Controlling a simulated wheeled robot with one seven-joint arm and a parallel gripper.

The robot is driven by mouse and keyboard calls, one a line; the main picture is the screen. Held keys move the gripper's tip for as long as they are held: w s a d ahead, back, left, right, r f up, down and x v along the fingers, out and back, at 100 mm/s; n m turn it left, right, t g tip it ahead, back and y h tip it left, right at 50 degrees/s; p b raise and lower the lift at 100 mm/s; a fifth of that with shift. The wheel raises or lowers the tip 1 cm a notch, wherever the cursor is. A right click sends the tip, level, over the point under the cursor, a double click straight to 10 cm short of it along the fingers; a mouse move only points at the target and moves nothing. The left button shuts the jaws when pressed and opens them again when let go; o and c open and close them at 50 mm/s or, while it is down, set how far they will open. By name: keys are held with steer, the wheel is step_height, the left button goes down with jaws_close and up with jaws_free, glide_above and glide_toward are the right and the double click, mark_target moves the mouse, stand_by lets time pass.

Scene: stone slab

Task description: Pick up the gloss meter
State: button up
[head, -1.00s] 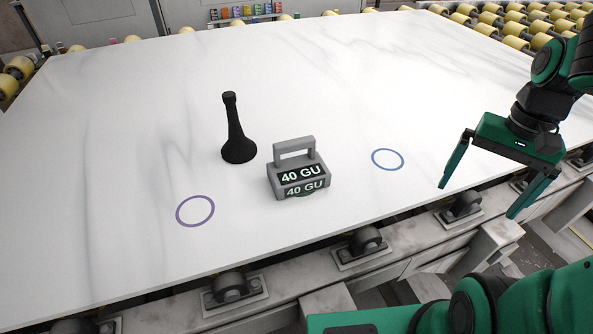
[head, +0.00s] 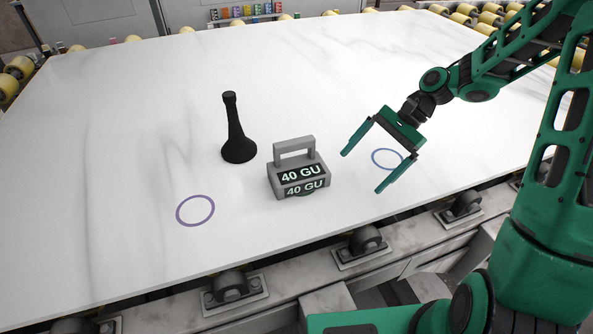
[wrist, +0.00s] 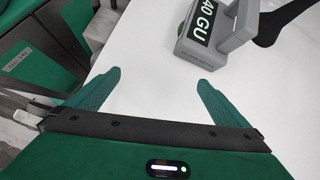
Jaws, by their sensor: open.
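The gloss meter (head: 298,172) is a grey box with a handle on top and "40 GU" on its dark face. It stands upright on the white slab near the middle of the head view. In the wrist view the gloss meter (wrist: 213,32) shows at the top, beyond the right fingertip. My gripper (head: 362,171) is open and empty, to the right of the gloss meter and apart from it, over the blue ring. Both fingers of my gripper (wrist: 156,80) show in the wrist view with only white slab between them.
A black cone-shaped tool (head: 237,135) stands just behind and left of the gloss meter. A purple ring (head: 195,211) is marked at front left and a blue ring (head: 376,161) at right. Rollers (head: 232,287) line the slab's front edge. The slab's left side is clear.

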mark_target(298, 173)
steer(key=w+a+y, duration=0.1)
steer(key=a, duration=0.1)
steer(key=w+a+m+y, duration=0.1)
steer(key=a, duration=0.1)
steer(key=w+a+m+g+y, duration=0.1)
steer(key=w+a+y, duration=0.1)
steer(key=shift+a+f, duration=0.25)
steer(key=shift+f, duration=0.15)
steer(key=shift+w+a+r+m+y, duration=0.15)
steer(key=shift+w+a+m+y, duration=0.05)
steer(key=shift+a+m+y, duration=0.45)
steer(key=x, duration=0.5)
steer(key=shift+s+a, duration=0.1)
steer(key=shift+a, duration=0.25)
steer(key=a, duration=0.1)
steer(key=s+a, duration=0.1)
steer(key=a, duration=0.1)
steer(key=shift+s+a+f, duration=0.2)
steer(key=shift+s+a, duration=0.1)
steer(key=shift+s+a+f, duration=0.15)
steer(key=shift+a+f, duration=0.1)
steer(key=shift+a, duration=0.4)
steer(key=c, duration=1.6)
